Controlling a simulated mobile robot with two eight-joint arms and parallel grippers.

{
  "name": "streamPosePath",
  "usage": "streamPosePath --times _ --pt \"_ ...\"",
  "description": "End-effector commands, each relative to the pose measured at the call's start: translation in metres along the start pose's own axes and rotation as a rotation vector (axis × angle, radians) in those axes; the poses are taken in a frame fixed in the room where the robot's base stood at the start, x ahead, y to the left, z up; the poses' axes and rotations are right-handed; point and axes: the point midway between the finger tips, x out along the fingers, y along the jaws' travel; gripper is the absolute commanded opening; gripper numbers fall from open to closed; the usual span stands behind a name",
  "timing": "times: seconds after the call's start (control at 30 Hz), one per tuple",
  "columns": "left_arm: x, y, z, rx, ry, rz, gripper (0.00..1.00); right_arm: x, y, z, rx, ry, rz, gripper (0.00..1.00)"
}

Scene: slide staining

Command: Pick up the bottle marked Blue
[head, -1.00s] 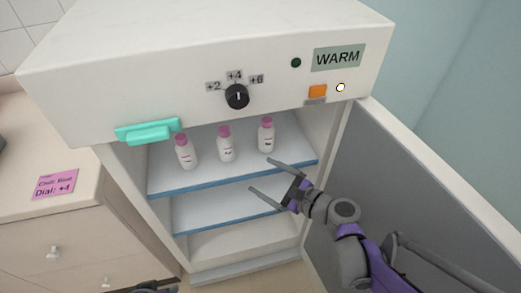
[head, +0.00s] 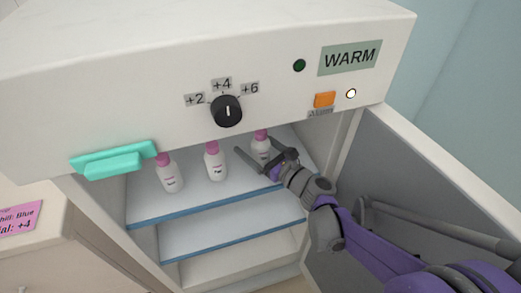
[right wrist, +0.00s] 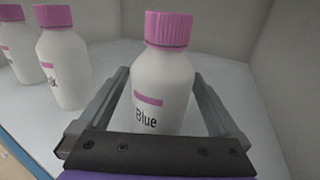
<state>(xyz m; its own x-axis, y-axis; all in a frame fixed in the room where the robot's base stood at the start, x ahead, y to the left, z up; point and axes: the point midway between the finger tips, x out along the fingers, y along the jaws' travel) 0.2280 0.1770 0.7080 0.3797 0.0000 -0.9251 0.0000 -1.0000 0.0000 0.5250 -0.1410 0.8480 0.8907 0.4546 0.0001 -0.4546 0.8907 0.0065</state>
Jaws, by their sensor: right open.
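The bottle marked Blue is white with a pink cap and stands upright on the top shelf, rightmost of three; it shows in the head view (head: 260,148) and large in the right wrist view (right wrist: 160,85). My right gripper (head: 257,157) is open at this bottle. In the right wrist view its two fingers (right wrist: 158,100) lie on either side of the bottle's body, with small gaps showing. The bottle's lower part is hidden behind the gripper's palm. My left gripper is not in view.
Two similar bottles stand to the left, the middle one (head: 215,162) and the left one (head: 170,174). The cabinet's overhanging front with a dial (head: 227,111) is above the shelf (head: 150,207). The open door (head: 420,180) is at the right, beside my arm.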

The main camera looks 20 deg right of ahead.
Motion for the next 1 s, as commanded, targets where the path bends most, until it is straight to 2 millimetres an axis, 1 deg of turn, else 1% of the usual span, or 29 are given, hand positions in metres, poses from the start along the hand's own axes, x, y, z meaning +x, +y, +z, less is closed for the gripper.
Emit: streamPosePath --times 0.07,0.23,0.37,0.4,0.47,0.5,0.57,0.6,0.67,0.7,0.77,0.8,1.0 --pt "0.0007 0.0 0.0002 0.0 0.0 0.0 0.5 0.0042 0.0002 0.0002 0.0 0.0 0.0 0.99" --pt "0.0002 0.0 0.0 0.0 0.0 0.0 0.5 0.0038 0.0 0.0007 -0.001 0.0 0.0 0.99" --pt "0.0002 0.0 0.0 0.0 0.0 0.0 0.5 0.0037 0.0001 0.0006 -0.001 0.0 0.0 0.75" --pt "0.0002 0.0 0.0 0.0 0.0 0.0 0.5 0.0036 0.0001 0.0006 -0.001 0.0 0.0 0.68" --pt "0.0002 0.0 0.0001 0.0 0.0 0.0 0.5 0.0036 0.0001 0.0006 -0.001 0.0 0.0 0.57" --pt "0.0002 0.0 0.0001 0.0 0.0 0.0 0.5 0.0036 0.0001 0.0005 -0.001 0.0 0.0 0.5" --pt "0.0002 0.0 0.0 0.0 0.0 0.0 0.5 0.0036 0.0001 0.0005 -0.001 0.0 0.0 0.39" --pt "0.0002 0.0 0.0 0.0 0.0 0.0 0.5 0.0036 0.0001 0.0005 -0.001 0.0 0.0 0.32" --pt "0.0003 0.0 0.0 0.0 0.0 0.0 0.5 0.0036 0.0001 0.0005 -0.001 0.0 0.0 0.21" --pt "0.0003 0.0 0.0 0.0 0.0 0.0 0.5 0.0036 0.0001 0.0005 -0.001 0.0 0.0 0.14" --pt "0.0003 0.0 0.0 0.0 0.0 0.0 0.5 0.0035 0.0001 0.0005 -0.001 0.0 0.0 0.03" --pt "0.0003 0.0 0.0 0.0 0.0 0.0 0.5 0.0035 0.0001 0.0006 -0.001 0.0 0.0 0.0" --pt "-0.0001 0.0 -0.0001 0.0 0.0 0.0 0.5 0.0035 0.0002 0.0014 -0.001 0.0 0.0 0.0"
